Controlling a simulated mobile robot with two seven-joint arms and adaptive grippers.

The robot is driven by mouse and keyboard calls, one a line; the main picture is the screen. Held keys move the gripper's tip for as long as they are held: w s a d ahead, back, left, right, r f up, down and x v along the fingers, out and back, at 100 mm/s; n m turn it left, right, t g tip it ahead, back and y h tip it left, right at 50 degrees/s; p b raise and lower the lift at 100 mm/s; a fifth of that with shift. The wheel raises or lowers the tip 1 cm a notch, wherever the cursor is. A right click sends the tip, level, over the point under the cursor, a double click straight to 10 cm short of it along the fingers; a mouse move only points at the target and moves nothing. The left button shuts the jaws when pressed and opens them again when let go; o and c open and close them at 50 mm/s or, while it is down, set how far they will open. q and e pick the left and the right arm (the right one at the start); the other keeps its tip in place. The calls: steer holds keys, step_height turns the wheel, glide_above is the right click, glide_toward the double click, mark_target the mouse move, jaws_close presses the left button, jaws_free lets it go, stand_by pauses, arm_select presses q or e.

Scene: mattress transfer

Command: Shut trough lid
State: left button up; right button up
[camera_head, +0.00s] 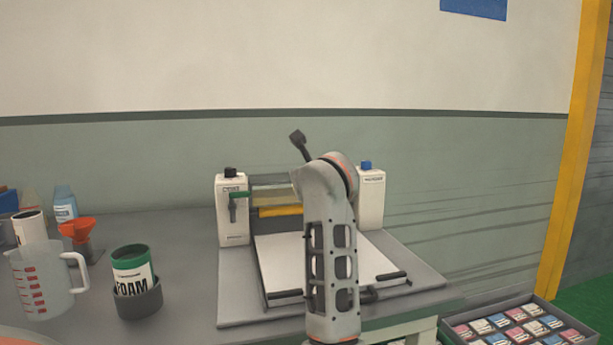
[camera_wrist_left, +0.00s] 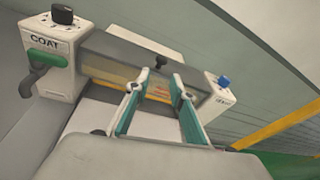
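The coating machine has a white left post (camera_head: 233,210) with a green lever (camera_head: 238,202), and a white right post (camera_head: 371,198). Between them lies the trough, with a yellow strip (camera_head: 280,211) below it. In the left wrist view a dark grey panel (camera_wrist_left: 130,56), seemingly the lid, spans the posts and bears a small black knob (camera_wrist_left: 161,61). I cannot tell the lid's exact angle. My left gripper (camera_wrist_left: 158,84) is open and empty, its fingers apart on either side of the knob in the picture. In the head view my arm hides the gripper. My right gripper is out of view.
A measuring jug (camera_head: 42,283), a foam can (camera_head: 132,265) in a grey holder and an orange funnel (camera_head: 78,229) stand at left. A white plate with black handles lies before the posts. A tray of small packs (camera_head: 440,325) is at lower right.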

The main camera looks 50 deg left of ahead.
arm_select(q)
steer(key=v, duration=0.4)
steer(key=shift+s+d+r, duration=0.1)
steer(key=shift+s+r, duration=0.1)
steer(key=shift+r, duration=0.05)
